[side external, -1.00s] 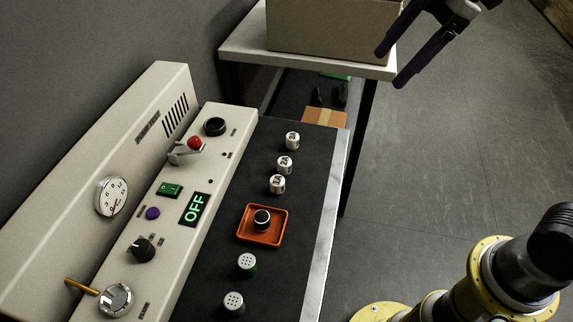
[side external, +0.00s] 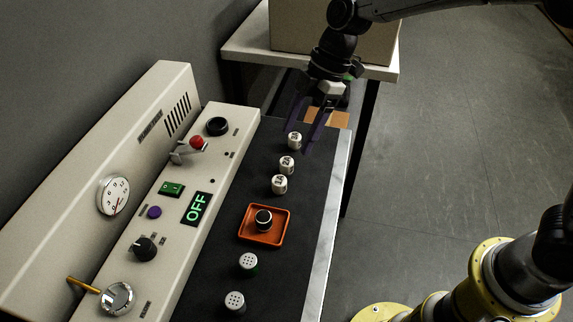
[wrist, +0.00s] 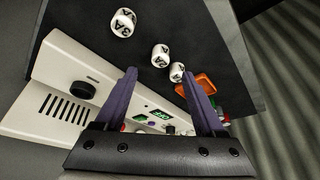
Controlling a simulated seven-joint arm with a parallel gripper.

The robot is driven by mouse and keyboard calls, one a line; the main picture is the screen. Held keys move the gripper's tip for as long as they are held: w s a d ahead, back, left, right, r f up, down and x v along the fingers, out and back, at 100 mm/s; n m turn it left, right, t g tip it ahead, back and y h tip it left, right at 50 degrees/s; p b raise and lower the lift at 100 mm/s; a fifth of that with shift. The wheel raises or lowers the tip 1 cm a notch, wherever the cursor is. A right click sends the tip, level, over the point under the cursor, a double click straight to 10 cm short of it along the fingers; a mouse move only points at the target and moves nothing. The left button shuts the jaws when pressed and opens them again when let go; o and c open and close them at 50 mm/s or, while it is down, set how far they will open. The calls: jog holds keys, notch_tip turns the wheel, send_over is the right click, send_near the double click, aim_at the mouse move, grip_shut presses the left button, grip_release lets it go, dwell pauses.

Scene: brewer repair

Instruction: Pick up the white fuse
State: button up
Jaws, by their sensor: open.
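Three white cylinders with black markings stand in a row on the dark worktop: a far one (side external: 294,141), a middle one (side external: 286,165) and a near one (side external: 279,185). In the wrist view the far one (wrist: 123,22) is largest and reads "3A". The middle one (wrist: 160,55) and near one (wrist: 177,72) lie beyond it. My gripper (side external: 296,141) is open and empty, its purple fingers pointing down around or above the far cylinder in the side view. In the wrist view the fingertips (wrist: 156,71) stay apart from the 3A cylinder, which is above them in the picture.
An orange tray (side external: 243,238) holds a black-topped piece. Two perforated-top cylinders (side external: 248,262) (side external: 235,301) stand nearer the camera. The cream control panel (side external: 215,140) with its OFF display (side external: 196,209) runs along the left. A box (side external: 380,45) stands on a table behind.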

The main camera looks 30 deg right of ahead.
aim_at(287, 161)
jog(key=shift+x, duration=3.2)
grip_shut()
